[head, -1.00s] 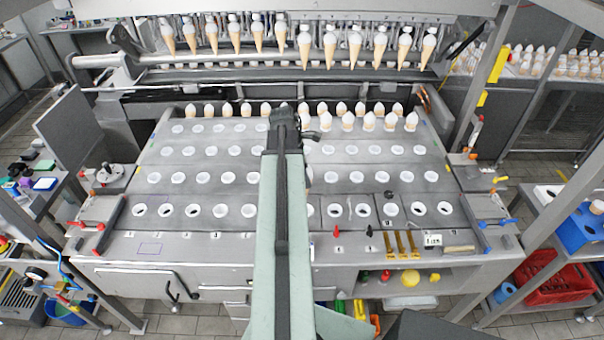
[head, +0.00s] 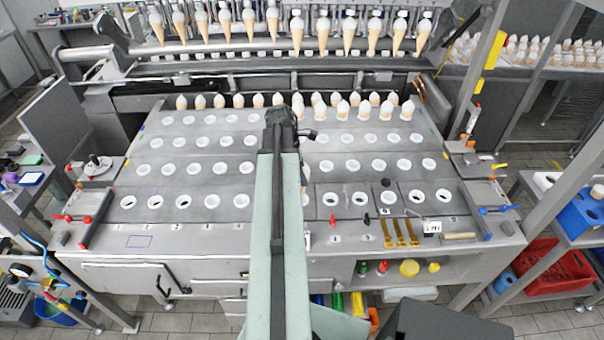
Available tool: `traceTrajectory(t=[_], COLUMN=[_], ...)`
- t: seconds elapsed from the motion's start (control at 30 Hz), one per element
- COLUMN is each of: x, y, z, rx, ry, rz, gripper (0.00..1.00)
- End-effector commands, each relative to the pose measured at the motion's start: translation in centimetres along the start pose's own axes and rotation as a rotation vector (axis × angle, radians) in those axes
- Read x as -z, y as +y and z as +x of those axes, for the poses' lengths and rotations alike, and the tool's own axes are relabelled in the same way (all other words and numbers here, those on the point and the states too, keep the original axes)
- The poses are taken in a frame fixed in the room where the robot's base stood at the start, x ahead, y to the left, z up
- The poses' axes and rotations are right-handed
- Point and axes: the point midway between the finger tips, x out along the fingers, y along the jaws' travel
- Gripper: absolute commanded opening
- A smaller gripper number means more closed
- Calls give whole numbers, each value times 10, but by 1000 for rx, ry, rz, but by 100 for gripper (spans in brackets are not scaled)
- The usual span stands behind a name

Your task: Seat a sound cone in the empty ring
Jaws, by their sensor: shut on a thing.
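My gripper (head: 300,132) is at the far end of my pale green arm, over the middle of the metal deck, and mostly hidden behind that arm. It is shut on a cone (head: 304,176), of which only a thin sliver shows at the arm's right edge. I cannot tell whether that cone is sound. Rows of white rings fill the deck; front-row rings such as this left one (head: 155,202) and this right one (head: 416,197) stand empty. The back row holds upright white-topped cones (head: 343,110). My arm covers the deck's middle column.
A bar of hanging cones (head: 322,35) crosses above the deck's rear. Red-handled clamps (head: 82,218) and blue-handled clamps (head: 497,210) stand at the sides. Brass strips (head: 400,233), a small display (head: 432,228) and red pegs (head: 331,218) lie near the front edge.

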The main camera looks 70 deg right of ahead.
Motion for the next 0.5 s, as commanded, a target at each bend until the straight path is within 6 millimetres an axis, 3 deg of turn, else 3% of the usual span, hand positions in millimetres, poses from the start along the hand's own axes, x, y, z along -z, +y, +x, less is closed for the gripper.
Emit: traceTrajectory(t=[0.03,0.5], x=[2,14], y=[0,0], z=[10,51], rx=[0,0], ry=[0,0], rz=[0,1], gripper=[35,35])
